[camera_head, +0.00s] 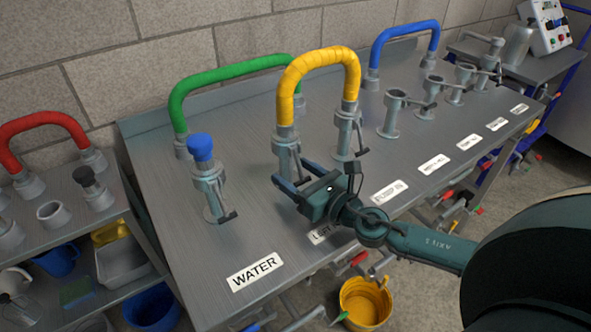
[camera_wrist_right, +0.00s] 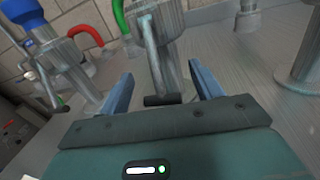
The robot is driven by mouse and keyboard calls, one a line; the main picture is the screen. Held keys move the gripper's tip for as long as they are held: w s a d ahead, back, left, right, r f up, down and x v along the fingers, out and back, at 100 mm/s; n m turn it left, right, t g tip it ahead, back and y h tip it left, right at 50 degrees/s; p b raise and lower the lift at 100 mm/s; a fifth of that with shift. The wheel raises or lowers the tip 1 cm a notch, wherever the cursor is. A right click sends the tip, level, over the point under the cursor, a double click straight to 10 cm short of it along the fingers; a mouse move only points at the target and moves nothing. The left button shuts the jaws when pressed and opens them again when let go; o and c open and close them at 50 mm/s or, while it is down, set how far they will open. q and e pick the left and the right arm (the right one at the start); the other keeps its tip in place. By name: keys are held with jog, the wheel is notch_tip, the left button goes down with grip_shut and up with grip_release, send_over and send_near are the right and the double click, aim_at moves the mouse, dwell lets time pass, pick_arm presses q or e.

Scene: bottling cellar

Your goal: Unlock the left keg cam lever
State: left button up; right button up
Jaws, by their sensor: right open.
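The left keg coupling (camera_head: 286,150) is a grey metal fitting on the steel bench, with one end of the yellow hose (camera_head: 318,60) in its top. Its label (camera_head: 323,234) is partly hidden by my right gripper. Its cam lever, a grey arm (camera_wrist_right: 153,50) with a dark grip (camera_wrist_right: 163,99) at its lower end, hangs down in the right wrist view. My right gripper (camera_head: 290,173) is open at this coupling. In the wrist view, its blue fingers (camera_wrist_right: 160,76) stand on either side of the lever, with visible gaps. My left gripper is not in view.
The water coupling (camera_head: 209,190) with a blue cap stands to the left, and another coupling (camera_head: 345,134) holds the yellow hose's other end. More empty couplings (camera_head: 395,115) line the bench at right. A yellow bucket (camera_head: 365,303) stands below the front edge.

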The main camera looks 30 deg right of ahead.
jog(key=shift+w, duration=0.2)
jog(key=c, duration=1.4)
